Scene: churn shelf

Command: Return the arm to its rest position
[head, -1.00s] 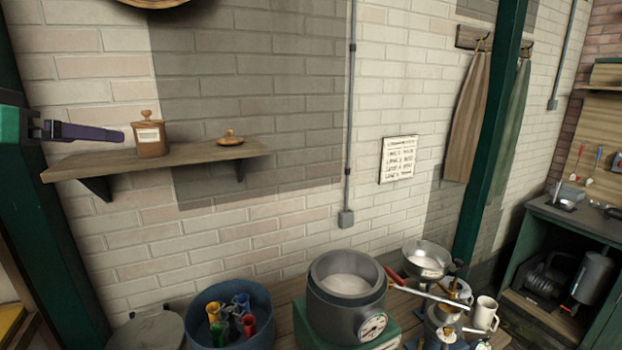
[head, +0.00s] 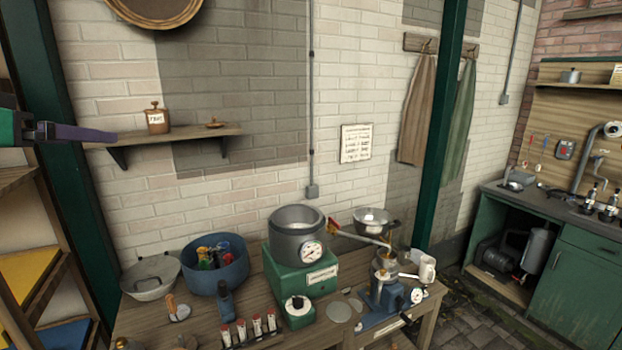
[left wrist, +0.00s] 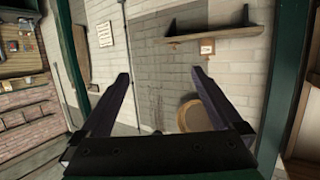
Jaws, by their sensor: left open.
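My left gripper (head: 80,132) is at the left edge of the head view, in front of the wall shelf's left end and apart from the jar. In the left wrist view, its two dark fingers (left wrist: 161,74) are spread wide with nothing between them. A brown jar (head: 158,122) with a knobbed top and white label stands upright on the wall shelf (head: 190,135). A small brown lid-like piece (head: 214,125) lies to its right. The left wrist view is turned over and shows the jar (left wrist: 207,47) and shelf (left wrist: 225,33) beyond the fingers. My right gripper is not in view.
The bench below holds a blue tub (head: 222,280) of colored items, a pale bowl (head: 150,280), a grey pot (head: 297,228) on a green base and a metal pan (head: 374,217). A dark green post (head: 70,190) stands close by my left gripper. Wall space right of the shelf is clear.

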